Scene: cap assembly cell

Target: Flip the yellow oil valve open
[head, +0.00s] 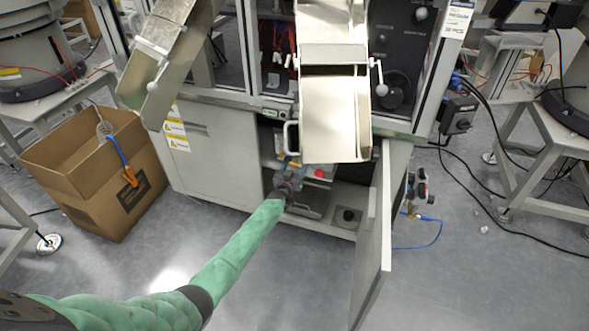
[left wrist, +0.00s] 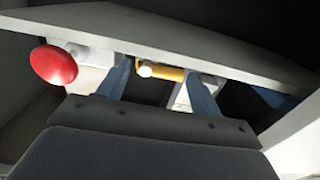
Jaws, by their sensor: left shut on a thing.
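The yellow oil valve (left wrist: 168,74) shows in the left wrist view as a short yellow bar with a white round end, under the edge of a grey panel. My left gripper (left wrist: 160,88) has one finger at each end of it and is shut on it. In the head view my left gripper (head: 290,172) reaches into the open cabinet below the metal chute, and the valve is hard to make out there. My right gripper is not in view.
A red button (left wrist: 53,66) sits left of the valve, also visible in the head view (head: 319,173). The open cabinet door (head: 372,245) stands right of my arm. A metal chute (head: 335,118) hangs above. A cardboard box (head: 95,185) stands at left.

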